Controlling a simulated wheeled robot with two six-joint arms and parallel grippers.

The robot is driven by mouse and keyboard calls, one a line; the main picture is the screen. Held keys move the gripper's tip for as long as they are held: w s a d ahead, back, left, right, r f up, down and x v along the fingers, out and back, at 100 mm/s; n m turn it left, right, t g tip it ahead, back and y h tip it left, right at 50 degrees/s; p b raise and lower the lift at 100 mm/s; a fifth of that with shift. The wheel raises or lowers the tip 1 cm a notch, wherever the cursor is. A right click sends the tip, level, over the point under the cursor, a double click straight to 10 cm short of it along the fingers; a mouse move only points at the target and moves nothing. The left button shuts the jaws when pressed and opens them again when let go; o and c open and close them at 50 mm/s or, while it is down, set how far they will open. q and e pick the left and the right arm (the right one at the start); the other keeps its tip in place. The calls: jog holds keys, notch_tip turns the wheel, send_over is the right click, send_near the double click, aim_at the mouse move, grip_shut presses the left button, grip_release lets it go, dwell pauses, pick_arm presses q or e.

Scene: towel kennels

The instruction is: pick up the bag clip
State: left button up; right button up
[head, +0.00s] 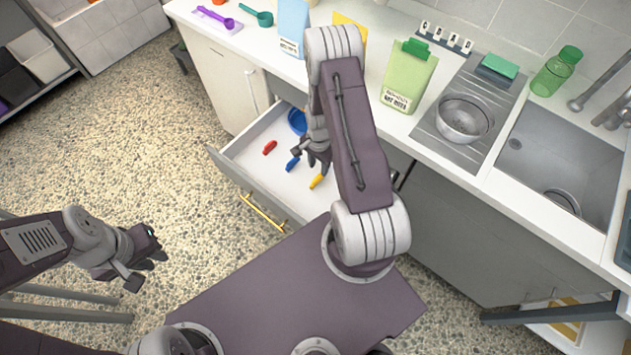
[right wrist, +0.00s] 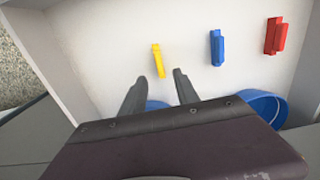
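Three small clips lie apart on the white floor of the open drawer: a red clip (head: 270,147), a blue clip (head: 292,164) and a yellow clip (head: 317,181). In the right wrist view the yellow clip (right wrist: 158,60) lies just beyond my fingertips, with the blue clip (right wrist: 217,47) and the red clip (right wrist: 275,36) to its right. My right gripper (right wrist: 160,76) is open and empty, pointing down into the drawer. My left gripper (head: 148,272) is open and empty above the floor, well left of the drawer.
The drawer (head: 228,168) has raised walls around the clips. A blue round container (head: 297,122) stands inside it, partly hidden by my right arm. On the counter above are a green bag (head: 408,82) with a green top piece, a metal bowl (head: 464,118) and a sink (head: 560,160).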

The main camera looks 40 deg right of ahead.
aim_at(317, 178)
jog(key=shift+w+a+f, duration=0.1)
jog(key=shift+a+f, duration=0.1)
jog(key=shift+f, duration=0.35)
jog(key=shift+w+a+f, duration=0.1)
jog(key=shift+a+f, duration=0.05)
jog(key=shift+f, duration=0.4)
jog(key=shift+d+f, duration=0.1)
jog(key=f, duration=0.5)
jog(key=shift+s+a, duration=0.2)
jog(key=shift+s, duration=0.05)
grip_shut()
